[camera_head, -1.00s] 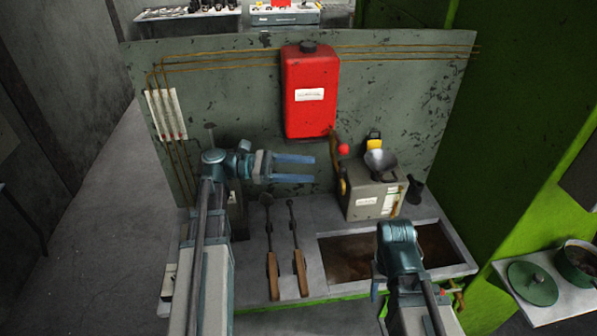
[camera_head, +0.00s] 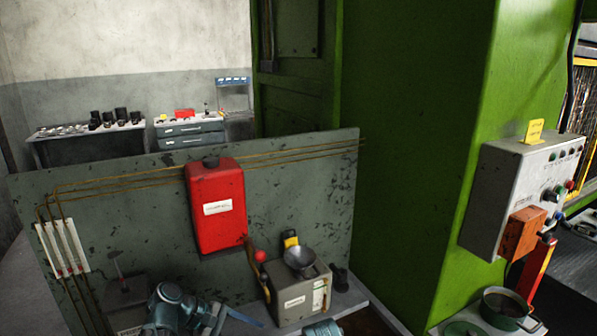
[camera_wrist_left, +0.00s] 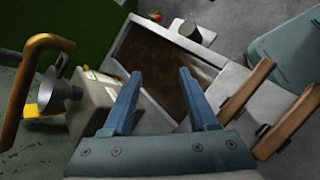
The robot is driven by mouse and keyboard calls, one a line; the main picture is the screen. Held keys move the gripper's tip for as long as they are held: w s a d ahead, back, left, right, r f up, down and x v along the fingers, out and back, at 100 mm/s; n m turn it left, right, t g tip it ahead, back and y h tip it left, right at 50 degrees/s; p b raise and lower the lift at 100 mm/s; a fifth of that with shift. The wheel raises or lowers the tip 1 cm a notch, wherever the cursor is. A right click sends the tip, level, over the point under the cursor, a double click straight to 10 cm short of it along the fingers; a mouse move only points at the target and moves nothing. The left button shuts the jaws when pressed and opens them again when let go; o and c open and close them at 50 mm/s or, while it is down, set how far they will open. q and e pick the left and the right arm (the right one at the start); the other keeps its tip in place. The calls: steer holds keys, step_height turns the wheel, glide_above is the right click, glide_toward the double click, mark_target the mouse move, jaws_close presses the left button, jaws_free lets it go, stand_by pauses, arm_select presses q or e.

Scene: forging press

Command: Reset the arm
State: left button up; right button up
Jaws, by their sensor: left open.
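My left gripper (camera_head: 232,318) shows at the bottom edge of the head view, its blue fingers pointing right, partly cut off. In the left wrist view my left gripper (camera_wrist_left: 158,85) is open, its two blue fingers apart with nothing between them. Below and beyond it is a sunken tray (camera_wrist_left: 125,42) with brown contents. The grey box with a funnel (camera_wrist_left: 92,108) is at its left. Only a small blue piece of my right arm (camera_head: 322,329) shows at the bottom edge of the head view; its gripper is out of frame.
A red tank (camera_head: 216,205) hangs on the grey-green panel (camera_head: 130,215). The grey funnel box (camera_head: 300,293) stands in front of it. A control box (camera_head: 500,190) is on the green press at the right, above a green pot (camera_head: 505,305). Wooden handles (camera_wrist_left: 250,88) lie right of my fingers.

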arm_select(q)
steer(key=s+a+f+m+y, duration=0.1)
steer(key=s+f+m+y, duration=0.1)
steer(key=f+m+y, duration=0.1)
steer(key=s+a+f+m+y, duration=0.1)
steer(key=f+m+y, duration=0.2)
steer(key=m+y, duration=0.1)
steer(key=s+a+f+m+y, duration=0.1)
steer(key=s+f+m+y, duration=0.1)
steer(key=f+m+y, duration=0.1)
steer(key=shift+s+a+m+g, duration=0.3)
steer(key=shift+m+g, duration=0.1)
steer(key=shift+m, duration=0.5)
steer(key=s+d+m+g+y, duration=0.1)
steer(key=s+d+m, duration=0.3)
steer(key=d, duration=0.6)
steer(key=shift+s+d+y, duration=0.3)
steer(key=shift+s+y, duration=0.1)
steer(key=shift+s, duration=0.45)
